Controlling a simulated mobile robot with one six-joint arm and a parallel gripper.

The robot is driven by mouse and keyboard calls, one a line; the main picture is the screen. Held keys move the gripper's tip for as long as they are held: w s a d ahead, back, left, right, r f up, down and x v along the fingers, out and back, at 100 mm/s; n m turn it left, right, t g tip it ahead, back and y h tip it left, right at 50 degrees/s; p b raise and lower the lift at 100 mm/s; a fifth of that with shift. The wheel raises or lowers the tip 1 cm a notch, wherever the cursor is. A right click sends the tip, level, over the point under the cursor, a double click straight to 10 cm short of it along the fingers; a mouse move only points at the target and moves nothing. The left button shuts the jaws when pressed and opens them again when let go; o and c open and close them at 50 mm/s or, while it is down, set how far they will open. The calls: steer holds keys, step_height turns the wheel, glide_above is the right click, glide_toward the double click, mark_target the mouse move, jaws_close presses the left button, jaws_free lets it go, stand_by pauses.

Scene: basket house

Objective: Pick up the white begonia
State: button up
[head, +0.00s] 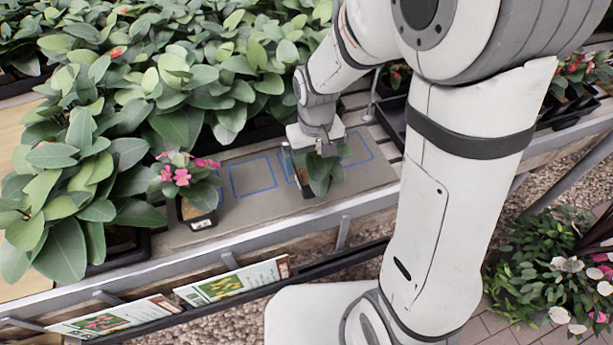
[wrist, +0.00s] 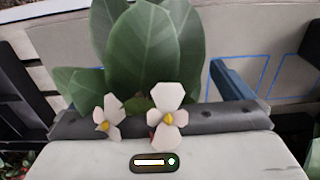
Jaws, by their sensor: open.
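The white begonia shows in the wrist view as broad green leaves (wrist: 150,45) with two white, yellow-centred flowers (wrist: 168,107) in front of my gripper's body. In the head view its leafy top (head: 319,178) and part of a dark pot stand on the grey board, directly under my gripper (head: 318,145). The white flowers are hidden there. My gripper is open and points down over the plant. One blue finger (wrist: 230,82) shows right of the leaves in the wrist view. I cannot tell whether the fingers touch the plant.
A pink-flowered begonia (head: 188,182) in a black pot stands to the left on the grey board (head: 250,212), which has blue outlined squares. Large leafy plants (head: 80,190) crowd the back and left. A dark tray (head: 391,118) lies right. Picture cards (head: 235,282) line the front edge.

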mark_target(312, 174)
steer(key=f, duration=0.4)
steer(key=shift+a+f, duration=0.2)
steer(key=shift+a, duration=0.05)
steer(key=shift+c, duration=0.2)
steer(key=c, duration=1.1)
